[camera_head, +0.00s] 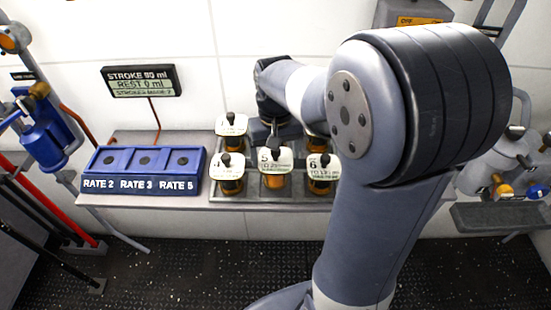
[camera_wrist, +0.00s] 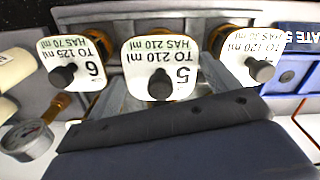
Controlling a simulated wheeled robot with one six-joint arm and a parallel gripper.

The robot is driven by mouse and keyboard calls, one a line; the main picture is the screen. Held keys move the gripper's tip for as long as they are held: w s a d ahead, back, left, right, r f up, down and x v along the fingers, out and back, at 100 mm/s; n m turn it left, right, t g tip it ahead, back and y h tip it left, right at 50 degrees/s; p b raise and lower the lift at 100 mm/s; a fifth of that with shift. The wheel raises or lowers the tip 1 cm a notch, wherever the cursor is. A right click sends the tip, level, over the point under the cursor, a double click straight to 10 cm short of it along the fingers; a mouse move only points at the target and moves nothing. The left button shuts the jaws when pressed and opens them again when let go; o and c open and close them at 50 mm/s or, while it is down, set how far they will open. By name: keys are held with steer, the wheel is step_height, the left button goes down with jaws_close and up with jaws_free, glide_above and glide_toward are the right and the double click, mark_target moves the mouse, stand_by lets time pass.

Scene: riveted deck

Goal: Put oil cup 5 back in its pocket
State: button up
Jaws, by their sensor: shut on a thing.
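Oil cup 5 (camera_head: 275,181) is an amber cup with a white tag and black knob, in the front middle of the grey rack (camera_head: 250,199). Its tag sits slightly higher than those of cups 4 and 6.
Cup 4 (camera_head: 230,186) and cup 6 (camera_head: 319,187) stand close on either side. Another tagged cup (camera_head: 231,124) is behind at left; my arm hides part of the back row. A blue rate block (camera_head: 145,170) and a stroke display (camera_head: 141,81) are to the left.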

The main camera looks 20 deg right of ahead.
steer(key=shift+f, duration=1.05)
steer(key=shift+f, duration=0.1)
steer(key=o, duration=1.8)
step_height(320, 180, up, 12)
steer(key=shift+r+p, duration=0.1)
steer(key=shift+p, duration=0.2)
